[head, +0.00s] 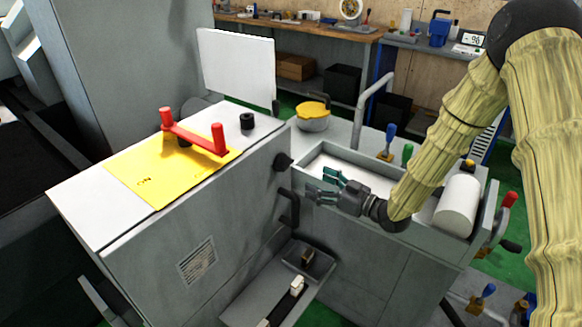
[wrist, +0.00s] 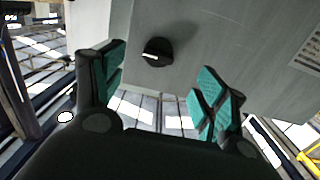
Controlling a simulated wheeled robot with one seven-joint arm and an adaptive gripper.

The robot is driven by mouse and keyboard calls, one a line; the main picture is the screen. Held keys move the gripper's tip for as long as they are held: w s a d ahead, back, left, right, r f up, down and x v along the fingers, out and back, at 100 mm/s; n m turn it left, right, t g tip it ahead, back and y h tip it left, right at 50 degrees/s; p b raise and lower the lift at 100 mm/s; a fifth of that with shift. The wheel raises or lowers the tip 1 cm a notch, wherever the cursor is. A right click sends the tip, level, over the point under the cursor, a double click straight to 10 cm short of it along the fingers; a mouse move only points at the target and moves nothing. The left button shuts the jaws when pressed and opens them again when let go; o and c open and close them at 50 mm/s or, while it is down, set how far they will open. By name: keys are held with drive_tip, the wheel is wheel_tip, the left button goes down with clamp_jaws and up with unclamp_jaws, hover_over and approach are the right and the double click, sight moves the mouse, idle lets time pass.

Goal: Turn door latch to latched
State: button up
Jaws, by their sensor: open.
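A black round knob (head: 283,161), which looks like the door latch, sits high on the side of the grey machine cabinet (head: 215,215). In the wrist view the knob (wrist: 158,53) has a raised grip with a white mark lying roughly level. My gripper (head: 322,187) is open and empty, to the right of the knob and a little lower in the head view. In the wrist view my gripper (wrist: 163,78) has its green-padded fingers spread, with the knob beyond them and between them, apart from both.
A black bar handle (head: 290,208) stands out from the cabinet below the knob. A red handle (head: 192,135) stands on the yellow plate (head: 150,180) on top.

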sight(289, 167)
drive_tip(key=x, duration=0.3)
drive_tip(key=p+x, duration=0.1)
drive_tip(key=x, duration=0.3)
drive_tip(key=r+p+x, duration=0.1)
drive_tip(key=x, duration=0.3)
drive_tip(key=shift+r, duration=0.15)
drive_tip(key=shift+s, duration=0.1)
drive_tip(key=c, duration=1)
drive_tip(key=shift+d, duration=0.15)
drive_tip(key=shift+n, duration=0.3)
